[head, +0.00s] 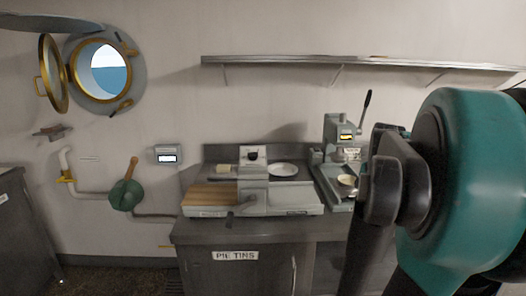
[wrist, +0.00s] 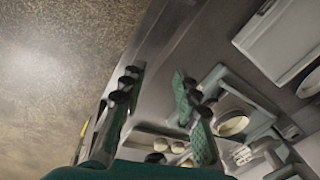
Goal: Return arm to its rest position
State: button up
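My arm (head: 465,165), teal and black, fills the right side of the head view, close to the camera and in front of the counter's right part. My gripper's fingers do not show clearly there. In the wrist view my gripper (wrist: 157,80) has its two teal-padded fingers spread apart, with nothing between them. Beyond the fingers lie the counter edge and the worktop, tilted in the picture.
The steel counter (head: 240,236) carries a slicer-like machine (head: 280,198), a white plate (head: 283,170) and a lever press (head: 341,132). A wall shelf (head: 290,61) runs above. In the wrist view a tin (wrist: 232,124) and speckled floor (wrist: 60,60) show.

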jog(key=s+a+f+n+t, duration=0.1)
jog(key=s+a+f+n, duration=0.4)
jog(key=f, duration=0.4)
jog(key=s+a+f+n, duration=0.5)
jog(key=a+f+n, duration=0.2)
jog(key=f+n, duration=0.1)
jog(key=shift+a+f+t, duration=0.3)
jog(key=shift+f+t, duration=0.1)
jog(key=shift+f, duration=0.3)
